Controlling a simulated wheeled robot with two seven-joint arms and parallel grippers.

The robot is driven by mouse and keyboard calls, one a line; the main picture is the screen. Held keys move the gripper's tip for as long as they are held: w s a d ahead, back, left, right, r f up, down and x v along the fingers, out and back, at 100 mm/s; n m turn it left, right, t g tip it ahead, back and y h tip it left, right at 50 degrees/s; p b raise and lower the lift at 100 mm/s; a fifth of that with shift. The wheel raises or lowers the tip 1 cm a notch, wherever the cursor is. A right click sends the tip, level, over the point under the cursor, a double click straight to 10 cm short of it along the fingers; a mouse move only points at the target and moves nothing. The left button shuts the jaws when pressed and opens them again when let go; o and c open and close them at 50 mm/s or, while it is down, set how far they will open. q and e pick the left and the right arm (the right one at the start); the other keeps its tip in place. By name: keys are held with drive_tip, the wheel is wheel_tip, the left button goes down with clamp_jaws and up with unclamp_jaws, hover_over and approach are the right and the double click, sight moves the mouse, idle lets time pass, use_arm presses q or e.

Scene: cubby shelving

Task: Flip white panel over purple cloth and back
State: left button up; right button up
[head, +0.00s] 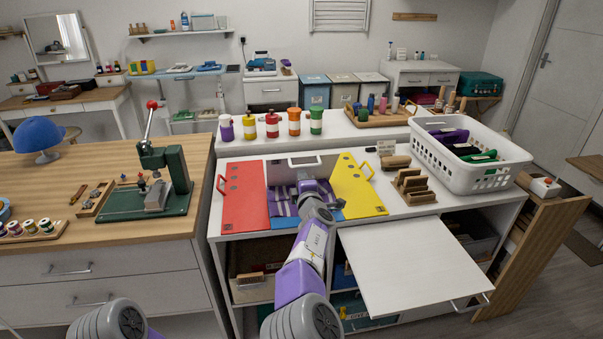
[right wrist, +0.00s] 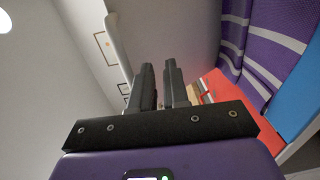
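The white panel (head: 280,166) lies at the back of the folding board, with its dark-edged handle (head: 304,161) showing just beyond my right gripper. The purple striped cloth (head: 284,203) lies in the middle, partly hidden by my right arm; it also shows in the right wrist view (right wrist: 262,42). My right gripper (head: 304,174) is over the back of the cloth, close to the white panel. In the right wrist view its two dark fingers (right wrist: 160,82) stand apart with nothing visible between them. My left gripper is out of view.
The red panel (head: 244,196) lies left of the cloth, the yellow panel (head: 357,187) right, and the blue panel (head: 283,223) in front. A white basket (head: 462,170) stands at the right. A white leaf (head: 412,265) juts out at the front right. Several bottles (head: 271,125) stand behind.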

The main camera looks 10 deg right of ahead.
drive_tip(key=shift+o, duration=1.1)
drive_tip(key=shift+w+r, duration=0.1)
drive_tip(key=shift+r, duration=0.05)
drive_tip(key=shift+o, duration=0.6)
drive_tip(key=shift+a+r, duration=0.15)
drive_tip(key=shift+r, duration=0.15)
drive_tip(key=s+f+b, duration=0.1)
drive_tip(key=s+f, duration=0.5)
drive_tip(key=shift+s+d+f, duration=0.2)
drive_tip(key=shift+s+d, duration=0.15)
drive_tip(key=s+p, duration=0.1)
drive_tip(key=s, duration=0.6)
drive_tip(key=shift+s+d+r, duration=0.15)
drive_tip(key=shift+s+d, duration=0.1)
drive_tip(key=shift+d, duration=0.05)
